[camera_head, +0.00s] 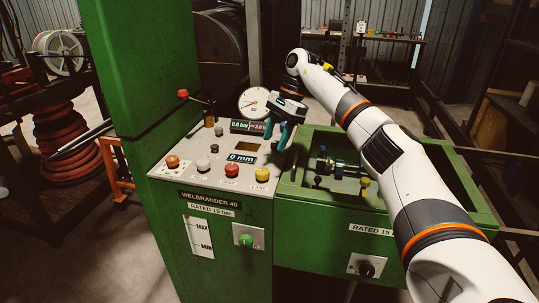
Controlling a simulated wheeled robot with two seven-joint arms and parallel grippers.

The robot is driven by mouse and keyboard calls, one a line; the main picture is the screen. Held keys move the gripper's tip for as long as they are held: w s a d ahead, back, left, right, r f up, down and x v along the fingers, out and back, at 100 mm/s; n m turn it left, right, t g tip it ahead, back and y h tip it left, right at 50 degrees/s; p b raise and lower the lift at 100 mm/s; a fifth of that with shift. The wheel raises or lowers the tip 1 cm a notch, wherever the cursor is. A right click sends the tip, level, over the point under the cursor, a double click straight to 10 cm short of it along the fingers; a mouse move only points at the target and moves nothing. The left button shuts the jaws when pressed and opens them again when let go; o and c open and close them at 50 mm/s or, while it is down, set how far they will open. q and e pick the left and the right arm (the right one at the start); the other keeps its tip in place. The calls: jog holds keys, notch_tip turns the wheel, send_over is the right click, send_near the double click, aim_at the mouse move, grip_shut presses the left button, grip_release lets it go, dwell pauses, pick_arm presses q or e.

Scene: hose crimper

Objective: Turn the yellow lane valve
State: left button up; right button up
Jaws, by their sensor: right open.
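My right gripper (276,136) hangs over the back right of the sloped control panel, in front of the pressure gauge (254,103). Its teal fingers are apart, with nothing seen between them. A yellow knob (262,174) sits at the right end of the panel's front row, below and in front of the gripper, not touched. A smaller yellow knob (364,183) stands in the green trough (291,193) to the right, beside a blue and metal fitting (338,168). I cannot tell which yellow one is the lane valve. My left gripper is out of view.
The panel row also holds an orange knob (172,161), a grey one (203,165) and a red one (231,170). A red-tipped lever (184,94) rises at the panel's back left. A green column (145,80) stands left. My right arm spans the trough.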

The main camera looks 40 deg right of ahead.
jog(key=v, duration=0.2)
jog(key=shift+d+r, duration=0.1)
jog(key=shift+r, duration=0.2)
